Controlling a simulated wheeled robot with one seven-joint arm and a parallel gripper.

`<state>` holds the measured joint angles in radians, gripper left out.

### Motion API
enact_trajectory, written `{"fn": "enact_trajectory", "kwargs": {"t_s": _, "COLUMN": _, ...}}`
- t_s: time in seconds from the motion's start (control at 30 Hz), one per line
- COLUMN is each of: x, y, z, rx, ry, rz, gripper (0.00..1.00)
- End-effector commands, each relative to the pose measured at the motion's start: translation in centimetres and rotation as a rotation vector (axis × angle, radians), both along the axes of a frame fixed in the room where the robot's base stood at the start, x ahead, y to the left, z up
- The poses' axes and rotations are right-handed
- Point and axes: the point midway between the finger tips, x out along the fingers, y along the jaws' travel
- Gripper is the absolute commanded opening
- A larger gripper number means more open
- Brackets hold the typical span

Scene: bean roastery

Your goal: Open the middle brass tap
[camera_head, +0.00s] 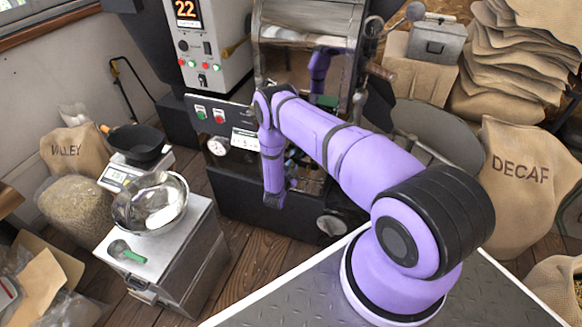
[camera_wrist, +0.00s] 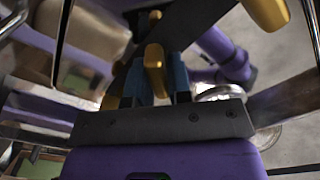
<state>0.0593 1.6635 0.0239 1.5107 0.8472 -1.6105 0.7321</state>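In the wrist view several brass parts show on a dark bar. A brass lever (camera_wrist: 154,72) stands at the centre, between my two dark blue fingers. It looks like the middle tap. Another brass lever (camera_wrist: 268,12) is at the upper right, and a brass piece (camera_wrist: 110,101) shows at the left, partly hidden. My gripper (camera_wrist: 159,85) has its fingers close together, with the central lever filling the narrow gap, so it looks shut on it. In the head view my gripper (camera_head: 274,200) hangs down before the black machine; the taps cannot be made out there.
The roaster (camera_head: 305,55) stands behind my arm, with a round pan (camera_head: 435,128) to its right. A metal cabinet (camera_head: 165,255) holding a steel bowl (camera_head: 150,203) stands at the left. Sacks (camera_head: 525,175) fill the right. Wooden floor (camera_head: 245,262) lies open before the machine.

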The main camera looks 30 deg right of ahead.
Motion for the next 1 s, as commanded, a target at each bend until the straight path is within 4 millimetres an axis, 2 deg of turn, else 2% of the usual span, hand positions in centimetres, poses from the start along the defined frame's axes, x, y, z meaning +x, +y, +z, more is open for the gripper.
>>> {"fn": "enact_trajectory", "kwargs": {"t_s": 0.37, "x": -0.01, "y": 0.06, "z": 0.0, "rx": -0.049, "ry": 0.064, "rz": 0.001, "gripper": 0.0}}
{"fn": "enact_trajectory", "kwargs": {"t_s": 1.0, "x": 0.23, "y": 0.31, "z": 0.12, "rx": -0.347, "ry": 0.445, "rz": 0.001, "gripper": 0.0}}
